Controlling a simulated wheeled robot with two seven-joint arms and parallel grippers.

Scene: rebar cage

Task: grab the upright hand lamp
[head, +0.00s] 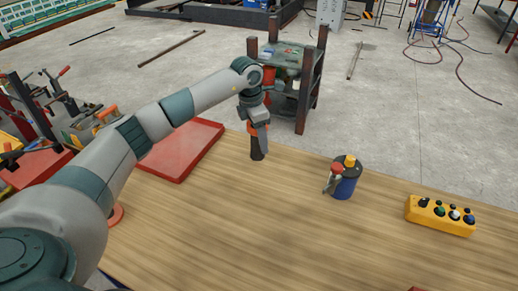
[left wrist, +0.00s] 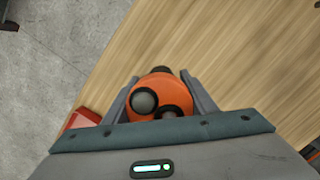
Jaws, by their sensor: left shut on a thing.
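The hand lamp (head: 257,151) stands upright at the far edge of the wooden table, with a dark lower body and an orange upper part. In the left wrist view its orange top (left wrist: 158,88) with a round grey knob sits between the two fingers. My left gripper (head: 260,127) comes down from above and is shut on the lamp, a finger on each side of it. The gripper partly hides the lamp's upper part in the head view. My right gripper is not in view.
On the wooden table (head: 280,220), a red tray (head: 180,160) lies to the left of the lamp. A blue can-like torch (head: 346,184) and a yellow button box (head: 441,215) stand to the right. A dark shelf rack (head: 305,100) stands on the floor just behind. The table's middle is clear.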

